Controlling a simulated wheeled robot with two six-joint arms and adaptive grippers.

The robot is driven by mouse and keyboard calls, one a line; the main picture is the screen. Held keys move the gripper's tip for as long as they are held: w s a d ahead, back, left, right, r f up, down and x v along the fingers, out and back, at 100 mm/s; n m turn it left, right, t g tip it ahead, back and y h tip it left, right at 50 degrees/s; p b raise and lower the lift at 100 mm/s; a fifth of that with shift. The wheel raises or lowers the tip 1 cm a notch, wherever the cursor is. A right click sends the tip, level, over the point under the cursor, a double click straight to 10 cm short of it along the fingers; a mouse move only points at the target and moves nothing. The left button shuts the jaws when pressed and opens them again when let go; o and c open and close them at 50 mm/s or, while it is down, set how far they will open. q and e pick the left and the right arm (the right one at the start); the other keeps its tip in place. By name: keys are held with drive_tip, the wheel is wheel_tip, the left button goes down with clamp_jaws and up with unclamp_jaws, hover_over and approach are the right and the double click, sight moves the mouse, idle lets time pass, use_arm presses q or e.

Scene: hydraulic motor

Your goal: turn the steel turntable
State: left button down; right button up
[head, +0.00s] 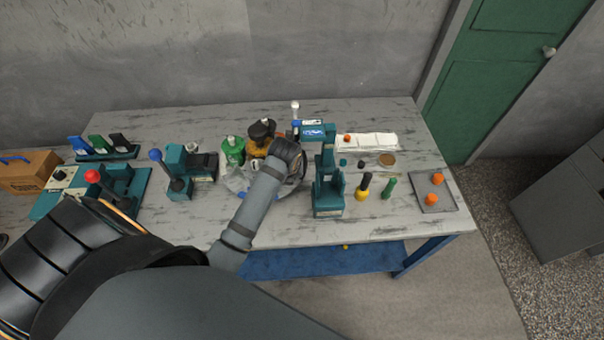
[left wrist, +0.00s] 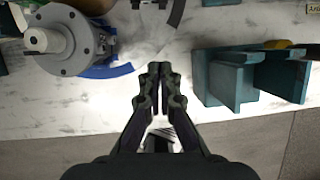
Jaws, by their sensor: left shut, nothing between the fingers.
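A pale silvery round edge (head: 238,186), which looks like part of the steel turntable, shows beside my left arm in the head view. The arm hides most of it. In the left wrist view, a grey metal motor body (left wrist: 78,42) with a pale shaft stands at upper left, with a blue curved piece (left wrist: 106,71) beside it. My left gripper (left wrist: 153,72) is shut and empty, right of the motor body and apart from it in the picture. In the head view its fingers are hidden behind the wrist. My right gripper is not in view.
A teal press (head: 328,185) stands right of my left wrist. A grey tray (head: 433,192) with orange pieces lies at right. The table (head: 270,228) is bare along its front edge.

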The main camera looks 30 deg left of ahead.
use_arm(q)
drive_tip(key=p, duration=0.1)
approach(293, 188)
drive_tip(key=w+f, duration=0.1)
drive_tip(key=f, duration=0.1)
drive_tip(key=w+a+f, duration=0.1)
drive_tip(key=w+f, duration=0.1)
drive_tip(key=f, duration=0.1)
drive_tip(key=shift+w+a, duration=0.15)
drive_tip(key=shift+w, duration=0.05)
drive_tip(key=w, duration=0.2)
drive_tip(key=w+a+p, duration=0.1)
drive_tip(key=shift+a+f, duration=0.1)
drive_tip(key=shift+f, duration=0.3)
drive_tip(key=shift+w+a+f, duration=0.15)
drive_tip(key=shift+w+a, duration=0.15)
drive_tip(key=shift+w, duration=0.3)
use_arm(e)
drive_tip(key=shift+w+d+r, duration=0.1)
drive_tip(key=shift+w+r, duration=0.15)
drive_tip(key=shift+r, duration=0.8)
use_arm(q)
drive_tip(key=shift+d, duration=0.1)
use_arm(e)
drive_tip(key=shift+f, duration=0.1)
